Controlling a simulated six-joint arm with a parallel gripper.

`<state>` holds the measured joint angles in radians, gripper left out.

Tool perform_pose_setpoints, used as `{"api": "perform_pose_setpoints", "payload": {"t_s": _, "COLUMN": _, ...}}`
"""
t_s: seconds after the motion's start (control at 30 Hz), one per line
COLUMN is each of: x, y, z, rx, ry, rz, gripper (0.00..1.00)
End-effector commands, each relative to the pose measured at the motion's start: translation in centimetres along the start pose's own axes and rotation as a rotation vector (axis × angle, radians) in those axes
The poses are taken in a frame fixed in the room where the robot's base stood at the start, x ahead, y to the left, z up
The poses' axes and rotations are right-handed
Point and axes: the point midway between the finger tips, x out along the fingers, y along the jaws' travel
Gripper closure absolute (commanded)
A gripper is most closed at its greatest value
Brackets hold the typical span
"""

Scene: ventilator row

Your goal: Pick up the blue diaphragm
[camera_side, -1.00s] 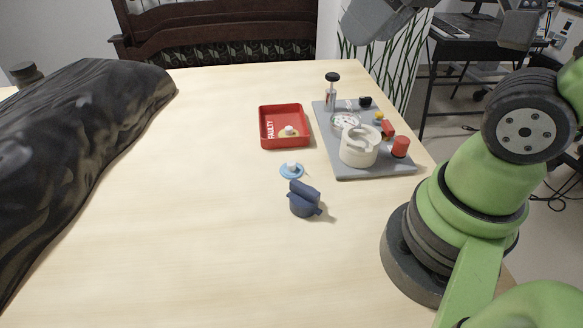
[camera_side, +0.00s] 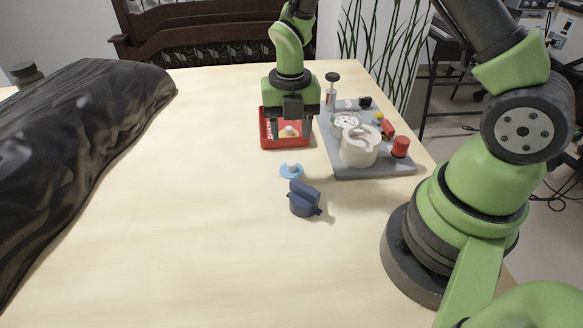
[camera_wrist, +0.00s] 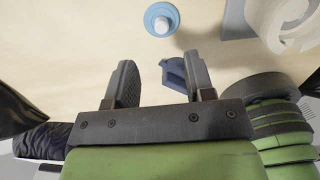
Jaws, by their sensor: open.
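The blue diaphragm (camera_side: 291,171) is a small light-blue disc with a white knob, lying flat on the bare table. In the wrist view the diaphragm (camera_wrist: 161,19) is at the top centre, beyond the fingertips and between their lines. My gripper (camera_side: 292,136) is open and empty. In the side view it appears over the red tray, behind the diaphragm, and apart from it.
A dark-blue cap-like part (camera_side: 304,198) lies just in front of the diaphragm. The red tray (camera_side: 265,142) holds a pale knobbed part (camera_side: 289,131). A grey board (camera_side: 375,172) at right carries a white housing (camera_side: 357,148) and several small parts.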

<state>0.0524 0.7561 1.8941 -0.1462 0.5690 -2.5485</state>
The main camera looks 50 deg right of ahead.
Motion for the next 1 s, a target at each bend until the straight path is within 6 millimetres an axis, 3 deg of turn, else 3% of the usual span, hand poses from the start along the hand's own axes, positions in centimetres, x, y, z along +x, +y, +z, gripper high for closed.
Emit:
{"api": "perform_pose_setpoints", "payload": {"t_s": 0.1, "x": 2.0, "y": -0.1, "z": -0.1, "rx": 0.002, "ry": 0.004, "rz": -0.004, "gripper": 0.51}}
{"api": "perform_pose_setpoints", "payload": {"t_s": 0.33, "x": 3.9, "y": -0.1, "z": -0.1, "rx": 0.006, "ry": 0.003, "rz": -0.002, "gripper": 0.51}}
{"api": "perform_pose_setpoints", "payload": {"t_s": 0.6, "x": 7.8, "y": -0.3, "z": 0.0, "rx": 0.007, "ry": 0.002, "rz": -0.003, "gripper": 0.51}}
{"api": "perform_pose_setpoints", "payload": {"t_s": 0.9, "x": 8.4, "y": -0.2, "z": 0.0, "rx": 0.007, "ry": -0.001, "rz": -0.001, "gripper": 0.51}}
{"api": "perform_pose_setpoints", "payload": {"t_s": 0.93, "x": 8.4, "y": -0.2, "z": 0.0, "rx": 0.007, "ry": -0.001, "rz": -0.001, "gripper": 0.53}}
{"api": "perform_pose_setpoints", "payload": {"t_s": 1.0, "x": 8.4, "y": -0.2, "z": 0.0, "rx": 0.007, "ry": -0.001, "rz": -0.001, "gripper": 0.69}}
